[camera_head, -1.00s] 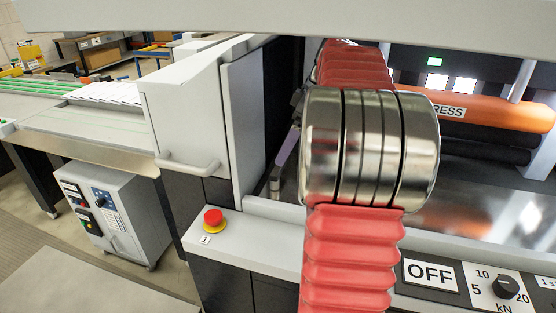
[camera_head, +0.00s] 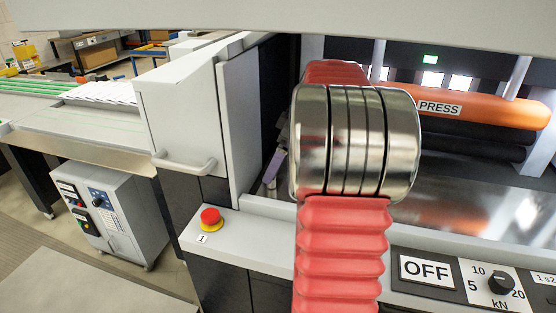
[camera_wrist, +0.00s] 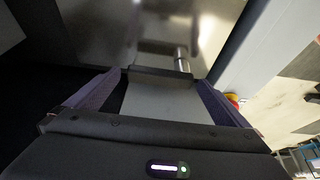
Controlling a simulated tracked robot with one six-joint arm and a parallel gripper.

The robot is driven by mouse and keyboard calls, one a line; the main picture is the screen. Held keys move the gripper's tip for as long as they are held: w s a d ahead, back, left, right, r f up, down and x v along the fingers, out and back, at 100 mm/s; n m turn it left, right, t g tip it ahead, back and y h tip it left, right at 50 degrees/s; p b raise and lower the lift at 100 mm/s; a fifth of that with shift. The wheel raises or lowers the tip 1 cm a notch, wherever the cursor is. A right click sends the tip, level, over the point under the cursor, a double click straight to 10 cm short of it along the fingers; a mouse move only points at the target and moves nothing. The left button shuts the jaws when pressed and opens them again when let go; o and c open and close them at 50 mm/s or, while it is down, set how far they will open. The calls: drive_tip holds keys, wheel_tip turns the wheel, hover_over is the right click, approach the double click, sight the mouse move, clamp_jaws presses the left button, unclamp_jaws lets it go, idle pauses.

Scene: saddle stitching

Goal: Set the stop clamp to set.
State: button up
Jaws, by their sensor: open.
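My gripper (camera_wrist: 160,82) is open in the wrist view, its two purple fingers spread apart. A pale grey flat surface and a dark bar (camera_wrist: 160,73) show between the fingers. A short shiny metal post (camera_wrist: 182,60) stands just beyond the fingertips, toward the right finger; I cannot tell whether it is the stop clamp or touches anything. No marking of a set position is readable. In the head view, one purple finger of my gripper (camera_head: 276,164) shows in the dark opening beside the grey housing; my red-sleeved arm hides most of the rest.
The orange PRESS bar (camera_head: 470,108) spans the bay at right. A red stop button (camera_head: 211,217) sits on the front ledge. An OFF sign (camera_head: 427,270) and a kN knob (camera_head: 501,282) are at lower right. The grey housing (camera_head: 180,110) stands close left of my arm.

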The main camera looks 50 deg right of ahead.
drive_tip(key=c, duration=1.5)
drive_tip(key=shift+o, duration=0.2)
